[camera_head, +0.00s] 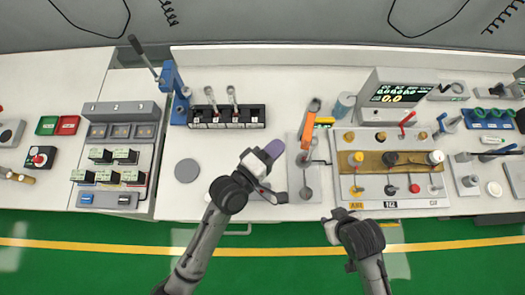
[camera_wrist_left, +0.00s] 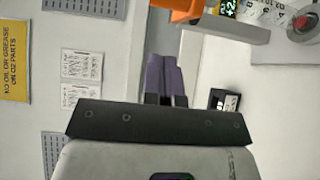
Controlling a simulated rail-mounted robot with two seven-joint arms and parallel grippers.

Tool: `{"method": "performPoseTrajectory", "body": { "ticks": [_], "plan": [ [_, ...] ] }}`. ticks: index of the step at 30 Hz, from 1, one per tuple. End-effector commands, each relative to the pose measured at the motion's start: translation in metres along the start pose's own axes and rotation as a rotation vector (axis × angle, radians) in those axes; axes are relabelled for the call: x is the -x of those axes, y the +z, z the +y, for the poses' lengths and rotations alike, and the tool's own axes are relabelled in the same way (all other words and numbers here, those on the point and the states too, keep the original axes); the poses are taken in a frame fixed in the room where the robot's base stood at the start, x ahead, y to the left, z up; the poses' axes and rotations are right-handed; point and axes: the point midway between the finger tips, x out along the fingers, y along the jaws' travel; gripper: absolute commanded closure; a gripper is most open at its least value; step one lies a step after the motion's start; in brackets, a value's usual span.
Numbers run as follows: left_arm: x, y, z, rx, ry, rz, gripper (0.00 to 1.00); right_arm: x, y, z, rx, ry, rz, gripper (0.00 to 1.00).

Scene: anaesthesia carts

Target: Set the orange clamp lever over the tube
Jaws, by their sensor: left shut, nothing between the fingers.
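The orange clamp lever (camera_head: 308,128) stands raised on a narrow grey plate (camera_head: 310,188) in the middle of the bench in the head view. A large orange part (camera_wrist_left: 176,9), likely the same lever, shows at the top edge of the left wrist view. A thin dark line (camera_head: 321,162), perhaps the tube, crosses the plate below the lever; I cannot tell whether it lies in the clamp. My left gripper (camera_head: 272,149) is just left of the lever, apart from it. Its purple fingers (camera_wrist_left: 165,78) are shut and empty. My right gripper (camera_head: 337,214) is at the bench's front edge, its fingers unclear.
A panel with several knobs (camera_head: 420,200) and a display unit (camera_head: 402,95) stand right of the clamp plate. A black rack (camera_head: 252,116) lies behind my left gripper. A blue stand (camera_head: 178,97) and a grey disc (camera_head: 187,171) are to the left.

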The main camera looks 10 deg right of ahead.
Motion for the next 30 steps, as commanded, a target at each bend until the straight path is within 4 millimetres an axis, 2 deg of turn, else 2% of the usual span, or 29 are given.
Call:
{"method": "performPoseTrajectory", "body": {
  "ticks": [2,3,12,26,30],
  "plan": [
    [-0.014,0.001,0.001,-0.001,0.001,-0.001,1.00,0.000,0.000,0.000,0.001,0.001,-0.001,0.57],
    [-0.017,0.007,0.001,0.002,0.001,-0.002,1.00,0.002,0.000,0.001,0.002,0.001,-0.002,0.57],
    [-0.035,0.026,0.000,0.000,-0.001,0.000,1.00,0.004,0.000,0.004,0.011,0.009,-0.003,0.57],
    [-0.037,0.029,-0.001,-0.001,-0.002,0.000,1.00,0.005,-0.001,0.002,0.008,0.006,-0.002,0.57],
    [-0.032,0.023,0.004,0.002,-0.002,0.028,1.00,0.017,-0.006,0.002,0.005,0.004,0.000,0.57]
  ]
}}
